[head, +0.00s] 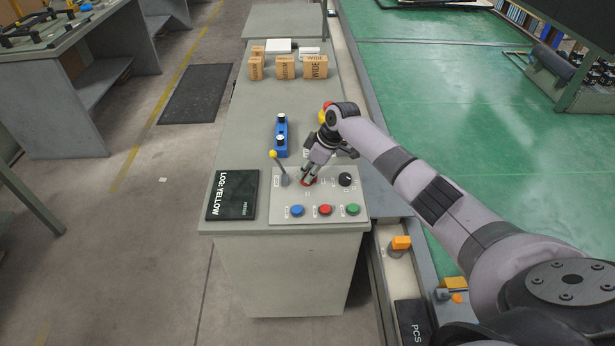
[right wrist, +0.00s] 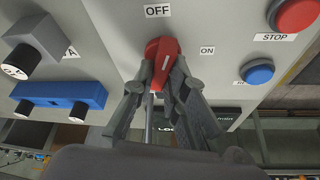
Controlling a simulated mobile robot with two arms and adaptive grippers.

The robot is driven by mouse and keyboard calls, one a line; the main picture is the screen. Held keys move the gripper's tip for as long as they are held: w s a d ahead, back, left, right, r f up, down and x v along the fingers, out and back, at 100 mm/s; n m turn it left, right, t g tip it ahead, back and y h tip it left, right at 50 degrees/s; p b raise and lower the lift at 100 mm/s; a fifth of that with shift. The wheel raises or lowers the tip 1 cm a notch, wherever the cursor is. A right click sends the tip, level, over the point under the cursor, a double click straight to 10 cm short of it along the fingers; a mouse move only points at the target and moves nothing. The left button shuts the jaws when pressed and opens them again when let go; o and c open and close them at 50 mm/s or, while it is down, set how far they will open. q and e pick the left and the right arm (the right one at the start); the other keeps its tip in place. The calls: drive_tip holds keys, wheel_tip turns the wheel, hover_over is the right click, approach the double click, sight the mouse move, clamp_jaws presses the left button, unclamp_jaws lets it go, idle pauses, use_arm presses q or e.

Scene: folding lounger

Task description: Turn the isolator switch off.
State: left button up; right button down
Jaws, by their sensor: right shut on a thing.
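The red isolator switch (right wrist: 163,50) sits on the grey control panel (head: 281,215). In the right wrist view an OFF label (right wrist: 157,11) is above it and an ON label (right wrist: 207,50) is to its right. My right gripper (right wrist: 166,80) is shut on the switch handle, one finger on each side. In the head view my right gripper (head: 307,178) reaches down to the panel and mostly covers the switch. I cannot tell which label the handle points to. My left gripper is not in view.
On the panel are a yellow-tipped lever (head: 273,155), a black knob (head: 345,179), and blue (head: 297,210), red (head: 325,210) and green (head: 353,210) buttons. A black LOG: YELLOW plate (head: 232,195) lies to the left. A blue block (head: 281,136) and cardboard boxes (head: 286,67) stand behind.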

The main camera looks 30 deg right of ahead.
drive_tip(key=shift+f+n+g+y+b, duration=0.15)
drive_tip(key=shift+n+g+y+b, duration=0.4)
drive_tip(key=shift+n+b, duration=1.3)
drive_tip(key=c, duration=1.6)
unclamp_jaws()
drive_tip(key=shift+d+r, duration=0.15)
drive_tip(key=shift+r, duration=0.25)
drive_tip(key=v, duration=1.1)
drive_tip(key=shift+r, duration=0.15)
